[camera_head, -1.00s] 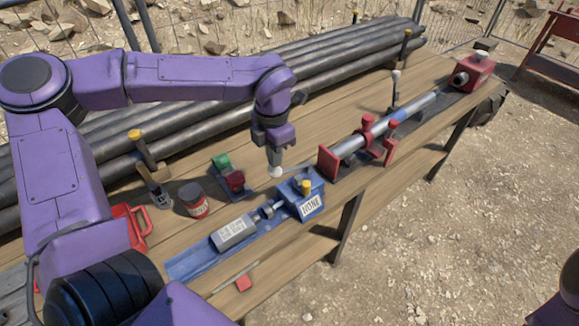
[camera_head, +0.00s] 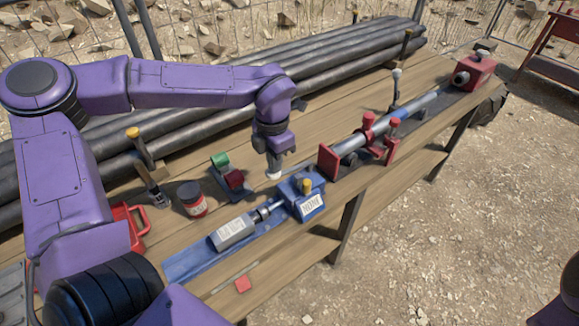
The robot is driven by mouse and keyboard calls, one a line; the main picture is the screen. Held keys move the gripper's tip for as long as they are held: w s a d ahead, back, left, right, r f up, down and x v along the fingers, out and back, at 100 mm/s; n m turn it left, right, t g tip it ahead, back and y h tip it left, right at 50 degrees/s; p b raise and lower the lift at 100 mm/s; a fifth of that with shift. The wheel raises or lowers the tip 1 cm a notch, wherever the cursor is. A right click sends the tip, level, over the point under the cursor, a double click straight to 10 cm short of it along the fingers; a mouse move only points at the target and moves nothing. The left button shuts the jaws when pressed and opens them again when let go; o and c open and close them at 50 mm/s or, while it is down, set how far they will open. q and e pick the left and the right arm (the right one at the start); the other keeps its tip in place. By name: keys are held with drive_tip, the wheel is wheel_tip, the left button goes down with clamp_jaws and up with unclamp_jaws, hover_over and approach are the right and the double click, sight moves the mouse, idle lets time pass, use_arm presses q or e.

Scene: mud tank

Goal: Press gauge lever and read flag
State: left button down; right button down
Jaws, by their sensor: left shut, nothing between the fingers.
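My left gripper (camera_head: 274,174) is shut and empty, pointing down with its pale tip low over the bench. It is right of a small device (camera_head: 228,178) with a green block on top and a red block in front. A thin light rod shows just right of the tip; I cannot tell whether they touch. Right and in front stands a blue box (camera_head: 302,192) with a yellow knob and a white label that seems to read "NONE". It joins a grey labelled block (camera_head: 233,232) on a blue rail. I cannot tell which part is the gauge lever or flag. My right gripper is out of view.
A metal pipe (camera_head: 424,105) lies in red supports on the wooden bench (camera_head: 275,262). A dark red-labelled jar (camera_head: 192,199), a brush and a red handled item (camera_head: 130,225) stand at left. Long black pipes (camera_head: 335,68) lie behind. A small red piece (camera_head: 243,284) is near the front edge.

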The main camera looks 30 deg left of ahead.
use_arm(q)
drive_tip(key=shift+f+b, duration=0.65)
drive_tip(key=shift+f, duration=0.65)
drive_tip(key=shift+r, duration=0.1)
wheel_tip(320, 180, up, 11)
drive_tip(key=p, duration=1.1)
